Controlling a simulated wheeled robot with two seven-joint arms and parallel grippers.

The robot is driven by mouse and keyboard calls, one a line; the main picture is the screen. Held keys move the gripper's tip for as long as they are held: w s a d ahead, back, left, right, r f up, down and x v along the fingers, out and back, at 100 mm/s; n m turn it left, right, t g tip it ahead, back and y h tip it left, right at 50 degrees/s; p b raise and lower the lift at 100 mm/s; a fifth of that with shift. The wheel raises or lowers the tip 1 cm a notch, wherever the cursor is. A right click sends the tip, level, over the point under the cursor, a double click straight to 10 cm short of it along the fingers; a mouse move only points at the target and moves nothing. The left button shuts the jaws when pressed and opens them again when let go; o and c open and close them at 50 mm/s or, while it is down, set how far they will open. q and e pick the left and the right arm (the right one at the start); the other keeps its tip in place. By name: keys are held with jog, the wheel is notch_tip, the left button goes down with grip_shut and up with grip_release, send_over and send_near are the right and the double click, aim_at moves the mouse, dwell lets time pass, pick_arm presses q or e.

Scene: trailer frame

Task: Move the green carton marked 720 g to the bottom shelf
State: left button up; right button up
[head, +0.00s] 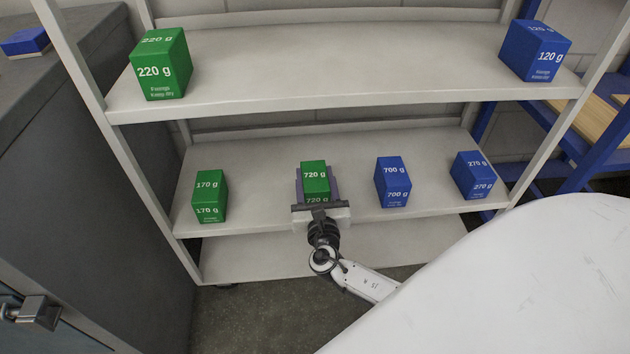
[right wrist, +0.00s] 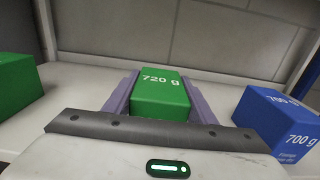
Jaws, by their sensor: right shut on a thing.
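The green carton marked 720 g (head: 314,177) is at the middle shelf (head: 262,152), near the shelf's front half. My right gripper (head: 316,190) reaches in from the front and is shut on this carton, with a finger on each side. In the right wrist view the carton (right wrist: 160,92) sits between the two purple-grey fingers (right wrist: 160,100). I cannot tell whether the carton touches the shelf or is slightly raised. The bottom shelf (head: 255,262) shows below as a bare strip; its back part is hidden by the middle shelf. My left gripper is not in view.
On the middle shelf stand a green 170 g carton (head: 209,196) to the left, and a blue 700 g carton (head: 392,182) and another blue carton (head: 473,176) to the right. The upper shelf (head: 330,65) holds a green 220 g carton (head: 161,64) and a blue 120 g carton (head: 535,51).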

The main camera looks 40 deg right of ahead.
aim_at(317, 196)
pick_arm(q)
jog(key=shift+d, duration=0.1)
pick_arm(e)
jog(key=shift+w, duration=0.1)
jog(key=shift+f, duration=0.2)
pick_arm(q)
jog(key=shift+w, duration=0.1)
pick_arm(e)
jog(key=o, duration=1.7)
jog(key=shift+f, duration=0.1)
jog(key=shift+c, duration=0.2)
jog(key=shift+r, duration=0.25)
jog(key=p+v, duration=0.1)
jog(key=v, duration=0.5)
jog(key=shift+s+a+f+p, duration=0.1)
jog(key=shift+s+a+p, duration=0.1)
jog(key=shift+p, duration=0.2)
jog(key=shift+s+a, duration=0.25)
jog(key=shift+s, duration=0.25)
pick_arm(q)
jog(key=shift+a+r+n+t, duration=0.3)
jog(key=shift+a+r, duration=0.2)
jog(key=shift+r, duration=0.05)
